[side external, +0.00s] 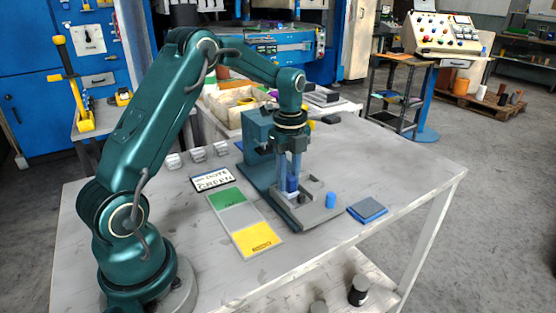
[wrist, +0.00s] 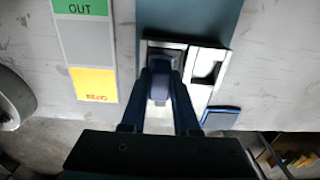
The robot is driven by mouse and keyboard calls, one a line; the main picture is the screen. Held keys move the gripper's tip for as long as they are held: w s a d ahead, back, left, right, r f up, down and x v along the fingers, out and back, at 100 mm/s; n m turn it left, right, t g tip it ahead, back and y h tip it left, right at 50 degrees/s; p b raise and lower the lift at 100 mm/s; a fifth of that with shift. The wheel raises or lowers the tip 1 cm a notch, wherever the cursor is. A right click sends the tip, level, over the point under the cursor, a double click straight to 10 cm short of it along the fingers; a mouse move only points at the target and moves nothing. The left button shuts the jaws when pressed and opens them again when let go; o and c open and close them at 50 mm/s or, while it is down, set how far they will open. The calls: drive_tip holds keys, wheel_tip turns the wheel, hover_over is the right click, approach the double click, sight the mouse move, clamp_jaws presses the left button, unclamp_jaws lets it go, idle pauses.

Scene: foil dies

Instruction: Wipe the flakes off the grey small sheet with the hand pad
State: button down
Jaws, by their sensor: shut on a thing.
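My gripper (side external: 291,187) points down at the teal press and is shut on a dark blue piece, which looks like the hand pad (wrist: 159,84). In the wrist view the pad sits between the two fingers, over the left part of the press's grey base plate (wrist: 194,95). I cannot tell whether the pad touches the surface below. A small pale metal surface (wrist: 163,45) shows just beyond the pad; it may be the grey small sheet, mostly hidden by pad and fingers. No flakes can be made out.
The teal press (side external: 258,150) stands close behind my gripper. A green, grey and yellow strip (side external: 231,217) and a lettered card (side external: 213,180) lie left. The front-left table is clear.

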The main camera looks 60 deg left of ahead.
drive_tip(key=shift+w, duration=0.1)
drive_tip(key=shift+w, duration=0.55)
idle(0.5)
drive_tip(key=shift+s, duration=0.4)
drive_tip(key=shift+s, duration=0.2)
idle(0.3)
drive_tip(key=shift+w, duration=0.6)
idle(0.4)
